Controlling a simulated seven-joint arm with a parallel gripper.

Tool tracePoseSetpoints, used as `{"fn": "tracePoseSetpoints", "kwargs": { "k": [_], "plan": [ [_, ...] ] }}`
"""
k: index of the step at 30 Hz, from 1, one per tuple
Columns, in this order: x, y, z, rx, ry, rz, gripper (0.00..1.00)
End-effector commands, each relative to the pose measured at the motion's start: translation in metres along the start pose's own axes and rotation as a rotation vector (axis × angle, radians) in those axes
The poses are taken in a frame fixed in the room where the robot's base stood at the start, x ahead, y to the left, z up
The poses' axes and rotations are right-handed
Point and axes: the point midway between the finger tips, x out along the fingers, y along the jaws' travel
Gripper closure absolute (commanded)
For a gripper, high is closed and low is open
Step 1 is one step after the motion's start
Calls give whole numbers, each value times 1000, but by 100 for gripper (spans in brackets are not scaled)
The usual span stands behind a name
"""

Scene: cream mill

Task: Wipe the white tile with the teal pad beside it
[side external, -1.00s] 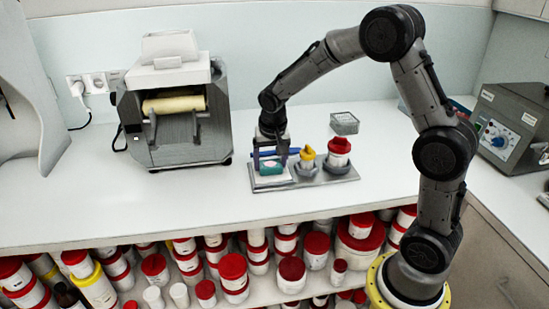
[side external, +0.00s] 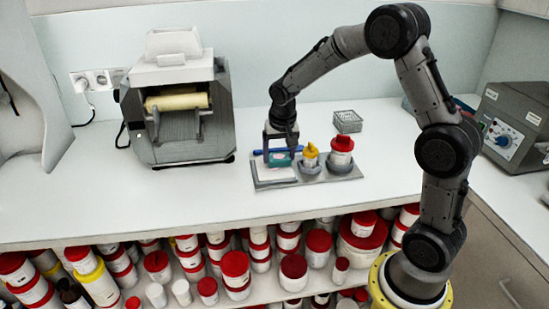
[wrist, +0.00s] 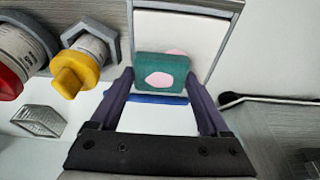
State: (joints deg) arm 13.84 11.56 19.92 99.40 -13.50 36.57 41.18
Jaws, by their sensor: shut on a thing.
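My gripper (wrist: 160,78) is shut on the teal pad (wrist: 142,67), with one finger on each side of it. A pink patch shows on the pad's visible face. The pad also shows in the side view (side external: 279,161), at the back edge of the white tile (side external: 277,175). In the wrist view the white tile (wrist: 178,28) lies beyond the pad, with a pink mark partly hidden behind the pad's upper edge. I cannot tell whether the pad touches the tile.
The tile sits on a grey tray (side external: 320,180) with a yellow-topped container (side external: 310,153) and a red-lidded jar (side external: 342,150) to its right. A blue strip (wrist: 157,98) lies near the pad. A wire basket (side external: 347,121) stands behind.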

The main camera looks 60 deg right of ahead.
Motion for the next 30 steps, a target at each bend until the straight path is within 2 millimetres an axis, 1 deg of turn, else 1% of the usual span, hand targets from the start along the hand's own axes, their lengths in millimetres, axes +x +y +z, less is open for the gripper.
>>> {"fn": "tracePoseSetpoints", "kwargs": {
  "k": [2,6,24,26,28,30],
  "plan": [
    [3,6,-4,3,0,1,65],
    [0,-5,4,-3,0,-1,65],
    [-9,-39,38,-3,0,0,65],
    [-13,-39,36,0,1,0,65],
    [-26,-39,32,2,5,-4,65],
    [-32,-39,31,1,2,-3,65]
  ]
}}
